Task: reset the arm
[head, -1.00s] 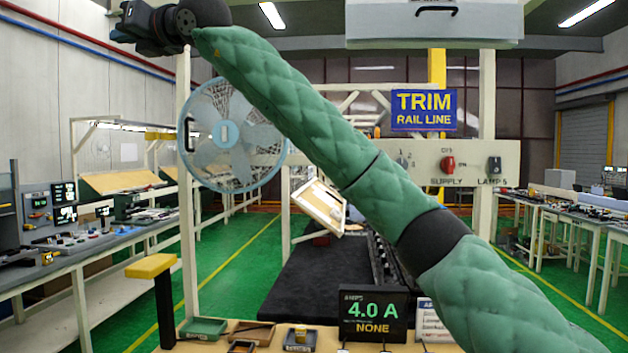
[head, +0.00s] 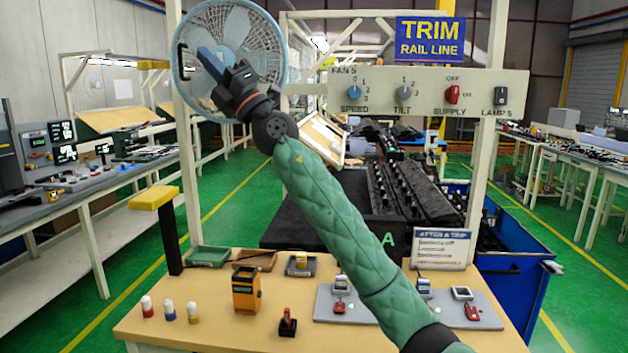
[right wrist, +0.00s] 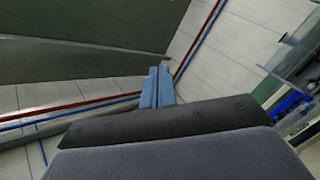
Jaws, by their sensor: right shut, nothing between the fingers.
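My right arm, in a green padded sleeve, reaches up from the lower right across the head view. Its gripper (head: 211,62) is in front of the fan, with its blue-grey fingers pointing up and left. The fingers are closed together and empty, held well above the table. The fingers also show in the right wrist view (right wrist: 158,86), pressed side by side against a background of wall and pipes. My left gripper is not in view.
A wooden table (head: 250,325) holds small caps, an orange device (head: 246,289) and a red switch (head: 288,321). A control panel (head: 425,93) with knobs and a blue fan (head: 230,30) stand behind. A blue bin (head: 512,280) is at right.

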